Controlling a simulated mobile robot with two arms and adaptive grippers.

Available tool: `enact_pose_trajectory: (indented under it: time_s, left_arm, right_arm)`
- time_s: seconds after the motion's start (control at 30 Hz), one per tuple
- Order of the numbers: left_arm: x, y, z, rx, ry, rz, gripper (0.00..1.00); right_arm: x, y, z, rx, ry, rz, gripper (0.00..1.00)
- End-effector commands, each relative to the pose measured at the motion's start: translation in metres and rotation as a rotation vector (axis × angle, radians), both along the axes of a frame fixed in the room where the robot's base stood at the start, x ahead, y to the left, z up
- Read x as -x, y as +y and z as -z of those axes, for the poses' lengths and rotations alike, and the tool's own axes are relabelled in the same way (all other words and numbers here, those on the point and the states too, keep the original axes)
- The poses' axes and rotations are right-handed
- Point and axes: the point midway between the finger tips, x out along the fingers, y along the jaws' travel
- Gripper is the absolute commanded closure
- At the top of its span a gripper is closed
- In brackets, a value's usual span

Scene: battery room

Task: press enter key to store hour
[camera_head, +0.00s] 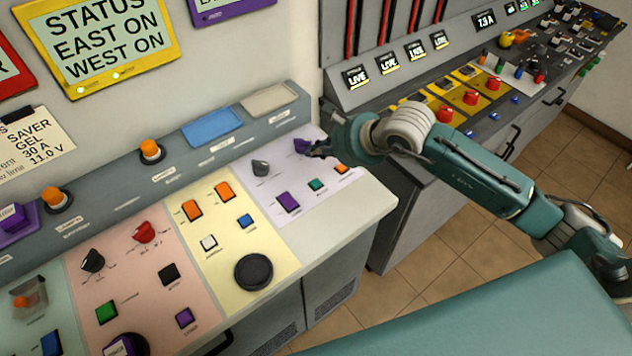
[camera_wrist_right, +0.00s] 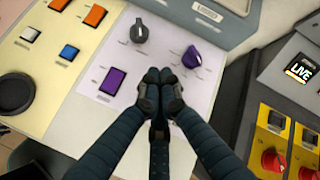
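The lilac panel (camera_head: 318,212) at the right end of the near console carries a purple button (camera_head: 289,203), a green button (camera_head: 317,185), an orange button (camera_head: 342,169), a grey knob (camera_head: 261,168) and a purple knob (camera_head: 301,145). Their labels are too small to read, so I cannot tell which one is the enter key. My right gripper (camera_wrist_right: 160,76) has its fingertips together over this panel, between the purple button (camera_wrist_right: 112,81) and the purple knob (camera_wrist_right: 192,57). It holds nothing visible. In the wrist view its fingers hide the green and orange buttons. My left gripper is out of view.
Yellow (camera_head: 252,218) and pink (camera_head: 150,290) panels with more buttons and knobs lie to the left. A second console with red knobs (camera_head: 471,97) and live displays (camera_head: 386,62) stands behind my right arm. A status sign (camera_head: 105,45) hangs on the wall.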

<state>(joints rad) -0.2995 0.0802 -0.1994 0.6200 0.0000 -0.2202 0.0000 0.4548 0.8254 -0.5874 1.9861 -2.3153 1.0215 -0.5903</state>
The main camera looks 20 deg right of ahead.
Motion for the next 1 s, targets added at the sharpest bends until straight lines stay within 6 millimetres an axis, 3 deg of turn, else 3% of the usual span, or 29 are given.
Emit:
enact_pose_trajectory:
  time_s: [0.57,1.0]
  left_arm:
    - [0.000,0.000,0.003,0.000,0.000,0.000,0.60]
    - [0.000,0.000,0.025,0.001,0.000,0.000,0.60]
  right_arm:
    - [-0.001,-0.004,0.008,0.016,0.001,0.004,1.00]
    - [0.000,-0.003,0.063,0.014,0.003,0.004,1.00]
